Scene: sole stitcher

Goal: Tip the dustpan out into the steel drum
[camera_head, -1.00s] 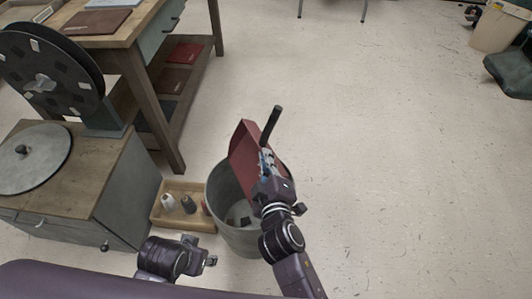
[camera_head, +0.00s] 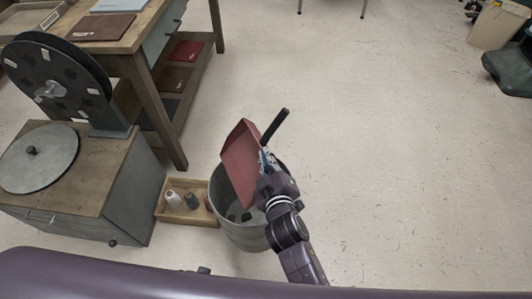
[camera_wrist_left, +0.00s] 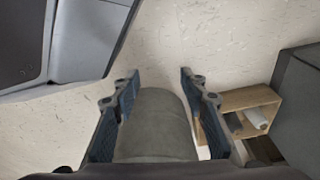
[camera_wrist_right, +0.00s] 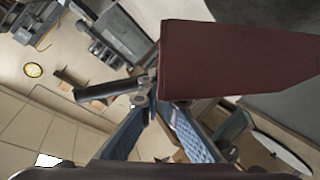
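The red dustpan (camera_head: 240,165) is held tilted steeply over the mouth of the grey steel drum (camera_head: 243,237). Its black handle (camera_head: 273,127) points up and to the right. My right gripper (camera_head: 266,160) is shut on the handle at the pan; the pan (camera_wrist_right: 235,60) and handle (camera_wrist_right: 112,88) also show in the right wrist view. Small dark pieces (camera_head: 240,216) lie in the drum. No loose debris is distinguishable on the pan. My left gripper (camera_wrist_left: 158,85) is open and empty, with a grey rounded surface, apparently the drum (camera_wrist_left: 157,120), seen between its fingers.
A wooden tray (camera_head: 188,217) with several spools stands on the floor left of the drum. A grey cabinet (camera_head: 130,205) with a wooden top and a workbench (camera_head: 125,45) stand further left.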

